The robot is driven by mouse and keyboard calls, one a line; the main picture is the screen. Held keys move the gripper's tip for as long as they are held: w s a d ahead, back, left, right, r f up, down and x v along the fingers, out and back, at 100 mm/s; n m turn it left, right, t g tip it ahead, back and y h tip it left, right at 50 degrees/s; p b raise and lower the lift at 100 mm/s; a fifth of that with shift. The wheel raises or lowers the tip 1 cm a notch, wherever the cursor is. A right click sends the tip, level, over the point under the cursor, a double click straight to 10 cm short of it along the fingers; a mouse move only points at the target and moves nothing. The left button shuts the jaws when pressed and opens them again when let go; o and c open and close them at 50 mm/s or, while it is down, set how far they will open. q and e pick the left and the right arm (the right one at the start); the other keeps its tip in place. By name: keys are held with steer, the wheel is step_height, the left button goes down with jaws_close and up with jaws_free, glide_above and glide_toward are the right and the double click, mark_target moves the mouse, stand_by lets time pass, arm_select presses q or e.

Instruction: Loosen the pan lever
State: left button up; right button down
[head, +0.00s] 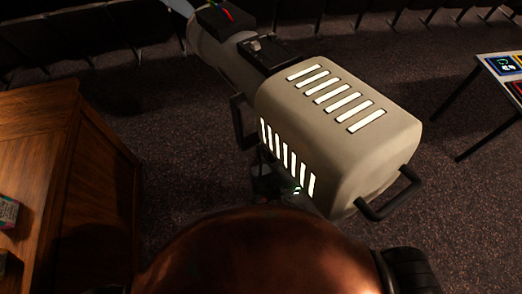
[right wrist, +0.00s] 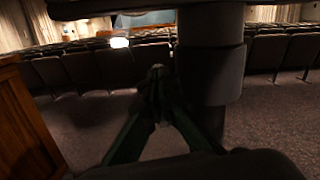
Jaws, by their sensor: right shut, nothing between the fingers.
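A beige followspot (head: 340,130) with glowing vent slots fills the middle of the head view, tilted, with a black rear handle (head: 390,197). My right gripper (head: 298,188) shows only as a small bit below its slotted side, mostly hidden. In the right wrist view my right gripper (right wrist: 156,78) has its green-edged fingers together, empty, just left of the dark stand column (right wrist: 210,75). Whether the fingers touch the column is unclear. I cannot make out the pan lever; it may be hidden or lost in shadow. My left gripper is not in view.
A wooden desk (head: 60,150) stands at the left. Rows of dark seats (right wrist: 105,65) are in the background. A dark horizontal bar (right wrist: 140,8) crosses above my fingers. Carpet is clear between.

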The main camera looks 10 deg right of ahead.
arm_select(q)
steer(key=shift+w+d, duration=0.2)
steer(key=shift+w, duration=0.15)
arm_select(e)
steer(key=s+d, duration=0.1)
steer(key=s, duration=1)
steer(key=shift+s+d+f, duration=0.2)
steer(key=shift+s+f, duration=0.05)
steer(key=shift+f, duration=0.1)
